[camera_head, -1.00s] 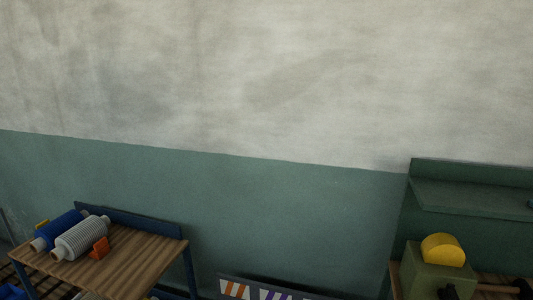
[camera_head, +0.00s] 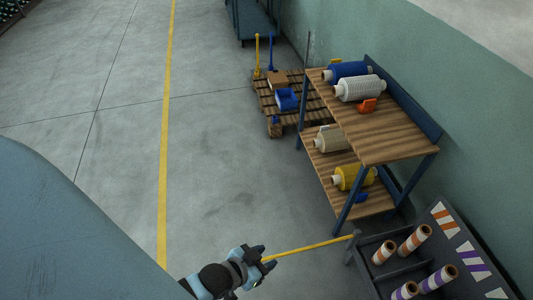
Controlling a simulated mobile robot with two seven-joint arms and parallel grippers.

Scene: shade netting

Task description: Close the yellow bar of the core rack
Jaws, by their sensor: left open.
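The yellow bar (camera_head: 308,247) reaches out from the left side of the core rack (camera_head: 365,262), swung away from it over the floor. The dark grey rack holds cores with orange bands (camera_head: 414,239) and cores with purple bands (camera_head: 438,279) at the bottom right. My left gripper (camera_head: 263,260) is open at the bar's free left end. Its fingers are close to the bar tip; I cannot tell whether they touch it. My right gripper is not in view.
A wooden shelf unit (camera_head: 395,138) with spools stands just behind the rack. Grey floor left of the bar is clear. A large blue-grey curved surface, unclear what, hides the lower left.

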